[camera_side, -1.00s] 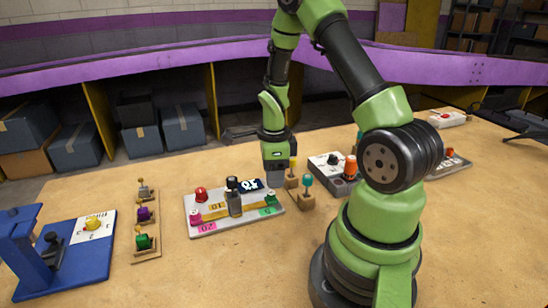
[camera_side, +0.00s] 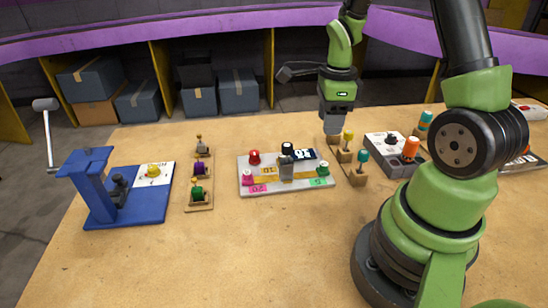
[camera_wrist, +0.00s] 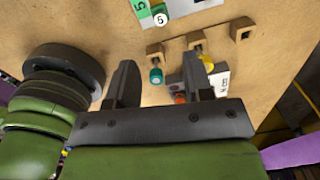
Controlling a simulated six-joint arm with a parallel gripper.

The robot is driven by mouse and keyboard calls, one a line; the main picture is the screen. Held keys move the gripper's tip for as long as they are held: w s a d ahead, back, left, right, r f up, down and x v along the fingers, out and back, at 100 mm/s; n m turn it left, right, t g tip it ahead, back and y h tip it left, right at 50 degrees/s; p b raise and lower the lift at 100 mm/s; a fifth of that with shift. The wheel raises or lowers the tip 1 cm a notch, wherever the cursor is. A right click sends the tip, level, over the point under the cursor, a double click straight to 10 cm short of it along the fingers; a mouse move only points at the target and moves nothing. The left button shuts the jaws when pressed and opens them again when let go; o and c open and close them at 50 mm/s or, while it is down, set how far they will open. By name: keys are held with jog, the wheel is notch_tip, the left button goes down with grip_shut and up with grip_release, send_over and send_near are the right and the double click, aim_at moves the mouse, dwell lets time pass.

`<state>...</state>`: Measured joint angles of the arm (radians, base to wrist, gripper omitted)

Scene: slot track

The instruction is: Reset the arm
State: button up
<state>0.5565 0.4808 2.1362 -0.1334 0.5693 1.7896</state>
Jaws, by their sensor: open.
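My gripper (camera_side: 334,127) points down behind the wooden holder with the yellow and teal knobs. In the wrist view my gripper (camera_wrist: 157,72) has its two dark fingers spread apart with nothing held between them. The slot-track board (camera_side: 262,187) is a pale plate to the left of my gripper. In the wrist view only a corner of the board shows, with a green 5 label (camera_wrist: 159,14).
A yellow knob (camera_side: 348,135) and a teal knob (camera_side: 362,156) stand close to my gripper. A grey box with an orange knob (camera_side: 411,148) is to the right. The front table is clear.

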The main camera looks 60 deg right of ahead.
jog(key=s+a+r+n+t+y, duration=0.1)
jog(key=s+a+r+n+t, duration=0.2)
jog(key=a+r+n, duration=0.5)
jog(key=s+a+r+n+t+y, duration=0.1)
jog(key=s+a+r+n+t, duration=0.2)
jog(key=a+r+n, duration=0.6)
jog(key=s+n, duration=0.2)
jog(key=n, duration=0.5)
jog(key=shift+s+r+n+t, duration=0.15)
jog(key=shift+s+n+t, duration=0.15)
jog(key=shift+t, duration=0.1)
